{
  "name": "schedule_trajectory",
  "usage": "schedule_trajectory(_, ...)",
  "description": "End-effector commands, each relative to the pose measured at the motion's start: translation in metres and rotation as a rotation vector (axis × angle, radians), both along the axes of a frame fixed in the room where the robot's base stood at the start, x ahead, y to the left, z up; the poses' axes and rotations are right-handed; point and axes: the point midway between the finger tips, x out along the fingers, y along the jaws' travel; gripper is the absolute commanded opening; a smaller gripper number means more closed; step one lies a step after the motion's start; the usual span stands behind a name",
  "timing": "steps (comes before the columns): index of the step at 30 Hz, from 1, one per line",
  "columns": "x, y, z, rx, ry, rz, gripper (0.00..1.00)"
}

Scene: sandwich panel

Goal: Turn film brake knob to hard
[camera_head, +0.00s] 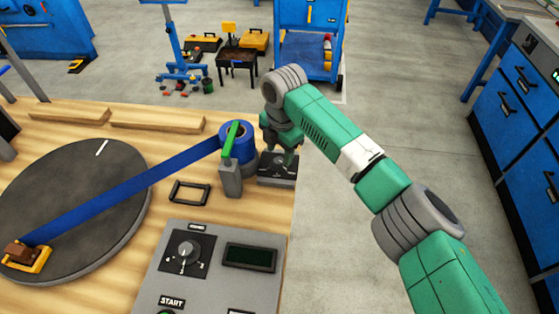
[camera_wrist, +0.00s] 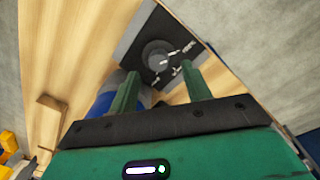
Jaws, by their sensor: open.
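The film brake knob (camera_wrist: 156,55) is a round dark grey knob with a pale mark on its top. It sits on a dark square plate on a grey box (camera_head: 278,181) beside the blue film roll at the table's right edge. Small white labels lie around the knob in the wrist view, too small to read surely. My gripper (camera_wrist: 159,82) is open, its two green fingers apart and pointing toward the knob's plate, with nothing between them. In the head view my gripper (camera_head: 286,157) is just above the box and hides part of it.
The blue film roll (camera_head: 247,145) and a green-topped grey post (camera_head: 231,176) stand close left of my gripper. Film (camera_head: 130,188) stretches to the dark turntable (camera_head: 60,185). A control panel (camera_head: 215,290) with another knob (camera_head: 187,252) is nearer. Open floor lies right.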

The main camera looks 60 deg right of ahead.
Motion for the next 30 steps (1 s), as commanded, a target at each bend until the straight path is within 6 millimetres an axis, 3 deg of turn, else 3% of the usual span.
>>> schedule_trajectory(1,0.0,0.0,-0.013,0.0,0.001,-0.001,0.48)
schedule_trajectory(6,0.002,-0.001,-0.032,-0.002,0.001,-0.001,0.48)
schedule_trajectory(15,0.003,-0.001,-0.035,-0.003,-0.001,-0.001,0.48)
schedule_trajectory(16,0.003,-0.001,-0.035,-0.003,-0.001,-0.001,0.46)
schedule_trajectory(23,0.003,-0.001,-0.035,-0.002,-0.002,-0.001,0.04)
schedule_trajectory(30,0.003,0.0,-0.033,0.0,-0.002,-0.023,0.04)
